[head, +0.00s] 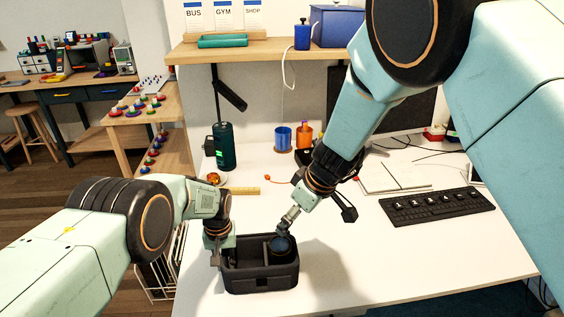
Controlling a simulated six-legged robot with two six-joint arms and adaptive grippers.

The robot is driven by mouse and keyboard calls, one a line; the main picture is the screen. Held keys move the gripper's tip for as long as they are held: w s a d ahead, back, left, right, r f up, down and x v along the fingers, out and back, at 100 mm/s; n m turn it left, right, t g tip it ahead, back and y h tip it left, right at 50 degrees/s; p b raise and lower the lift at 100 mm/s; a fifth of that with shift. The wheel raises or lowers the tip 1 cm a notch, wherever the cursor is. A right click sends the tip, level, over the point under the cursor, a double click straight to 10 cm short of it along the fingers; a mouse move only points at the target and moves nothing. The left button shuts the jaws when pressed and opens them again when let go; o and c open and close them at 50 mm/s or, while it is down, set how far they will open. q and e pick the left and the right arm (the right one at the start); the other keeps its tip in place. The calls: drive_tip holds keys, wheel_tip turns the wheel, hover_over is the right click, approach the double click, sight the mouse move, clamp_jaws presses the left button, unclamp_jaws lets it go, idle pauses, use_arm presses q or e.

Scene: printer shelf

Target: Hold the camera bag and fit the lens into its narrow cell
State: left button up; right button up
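The camera bag (262,281) is a dark open-topped box near the front left of the white desk. A divider shows inside it. The lens (281,244) is a short dark cylinder with a bluish round face, at the right-hand part of the bag's opening. Its lower part is hidden, so I cannot tell how deep it sits. My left gripper (216,257) is at the bag's left wall and looks shut on its rim. My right gripper (284,229) comes down from above right, with its fingertips at the lens; it looks shut on it.
Blue (283,138) and orange (304,136) cups stand further back. A keyboard (437,206) and open notebook (393,177) lie right. The front-right desk is clear.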

use_arm(q)
drive_tip(key=o, duration=0.3)
drive_tip(key=shift+o, duration=0.2)
wheel_tip(320, 180, up, 12)
drive_tip(key=shift+r, duration=0.1)
idle(0.5)
wheel_tip(320, 180, down, 12)
drive_tip(key=shift+f, duration=0.1)
use_arm(e)
drive_tip(key=shift+x, duration=1.75)
drive_tip(key=shift+r, duration=0.15)
